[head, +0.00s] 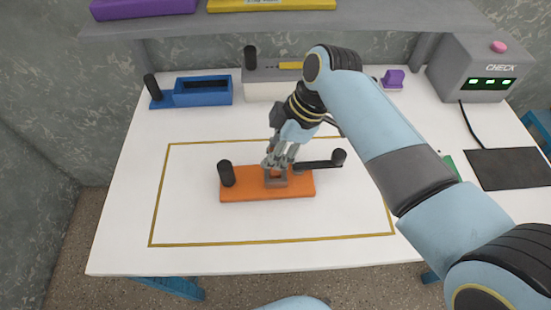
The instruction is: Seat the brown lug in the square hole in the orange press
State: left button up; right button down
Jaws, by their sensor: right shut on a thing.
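The orange press (245,188) lies inside the yellow outline on the white table, with a black post at its left end and a black lever at its right. A grey-brown square collar (276,183) around the square hole sits near the middle of the press. My right gripper (275,162) points down, just above and at the back edge of this collar. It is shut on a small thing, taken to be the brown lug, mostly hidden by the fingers. I cannot tell whether the lug touches the collar. My left gripper is not in view.
A blue holder (203,99) and a pale box (262,92) stand at the back, with a purple piece (393,78) to their right. A grey CHECK machine (485,70) and a black mat (510,168) are at the right. The table's front left is clear.

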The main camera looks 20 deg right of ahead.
notch_tip(320, 180, down, 3)
jog(key=shift+f, duration=0.15)
jog(key=shift+f, duration=0.15)
jog(key=c, duration=1.1)
grip_release()
jog(key=shift+d+r, duration=0.15)
jog(key=shift+r, duration=0.3)
jog(key=v, duration=1.1)
jog(key=shift+s+d+r, duration=0.1)
jog(key=shift+d+r, duration=0.05)
